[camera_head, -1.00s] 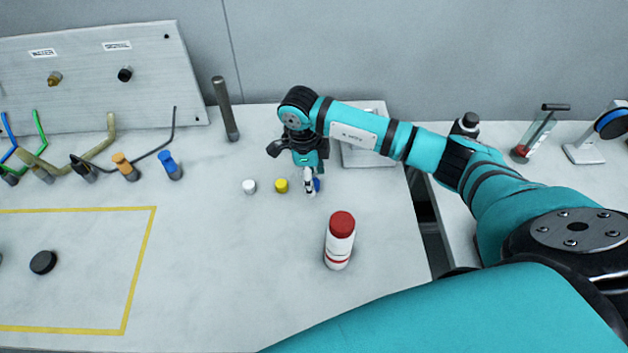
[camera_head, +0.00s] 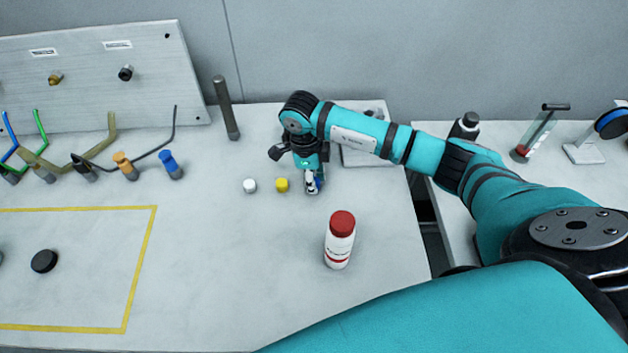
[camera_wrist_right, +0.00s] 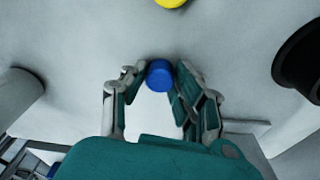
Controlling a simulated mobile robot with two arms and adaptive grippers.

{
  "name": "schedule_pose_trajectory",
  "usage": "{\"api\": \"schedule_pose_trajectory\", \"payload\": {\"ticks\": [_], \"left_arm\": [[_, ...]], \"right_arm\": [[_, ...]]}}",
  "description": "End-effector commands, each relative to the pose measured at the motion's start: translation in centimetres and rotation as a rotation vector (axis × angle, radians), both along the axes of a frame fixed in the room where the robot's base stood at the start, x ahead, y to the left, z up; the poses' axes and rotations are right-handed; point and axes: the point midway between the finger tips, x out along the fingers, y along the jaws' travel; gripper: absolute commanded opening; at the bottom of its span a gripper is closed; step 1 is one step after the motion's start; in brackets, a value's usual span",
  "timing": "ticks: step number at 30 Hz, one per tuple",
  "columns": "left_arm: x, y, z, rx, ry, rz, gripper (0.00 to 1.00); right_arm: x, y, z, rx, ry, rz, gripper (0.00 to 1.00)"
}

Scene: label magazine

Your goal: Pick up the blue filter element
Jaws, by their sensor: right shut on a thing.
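The blue filter element (camera_wrist_right: 159,74) is a small blue cylinder between the fingertips of my right gripper (camera_wrist_right: 154,80) in the right wrist view. In the head view the right gripper (camera_head: 312,186) is low at the table top, and only a sliver of the blue element (camera_head: 320,181) shows beside the fingers. The gripper is shut on the element. I cannot tell whether the element touches the table. My left gripper is not in view.
A yellow element (camera_head: 282,185) and a white one (camera_head: 250,185) stand just left of the gripper. A white bottle with a red cap (camera_head: 340,240) stands in front. A dark upright post (camera_head: 226,108) stands behind left. The table front is mostly clear.

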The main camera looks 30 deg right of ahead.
Motion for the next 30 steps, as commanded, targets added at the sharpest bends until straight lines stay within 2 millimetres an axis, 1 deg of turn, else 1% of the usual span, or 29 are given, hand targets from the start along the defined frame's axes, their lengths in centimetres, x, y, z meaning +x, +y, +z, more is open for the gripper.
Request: {"api": "schedule_pose_trajectory", "payload": {"ticks": [5, 10, 11, 12, 24, 30], "left_arm": [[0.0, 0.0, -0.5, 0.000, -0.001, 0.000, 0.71], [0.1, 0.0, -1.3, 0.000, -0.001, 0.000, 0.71], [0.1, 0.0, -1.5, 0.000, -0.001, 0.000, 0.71], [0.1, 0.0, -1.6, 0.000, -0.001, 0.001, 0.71], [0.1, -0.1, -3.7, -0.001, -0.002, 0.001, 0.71], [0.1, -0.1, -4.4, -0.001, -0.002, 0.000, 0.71]], "right_arm": [[0.1, 0.0, 0.9, 0.000, -0.001, 0.000, 0.11], [0.2, 0.0, 3.2, -0.001, -0.006, 0.001, 0.11], [0.0, 0.3, 3.5, 0.000, -0.003, 0.003, 0.11], [-0.5, 1.2, 3.3, 0.003, 0.000, 0.006, 0.11], [-4.2, 9.8, 4.2, 0.002, -0.002, 0.007, 0.11], [-5.6, 12.8, 4.6, 0.001, 0.000, 0.004, 0.11]]}}
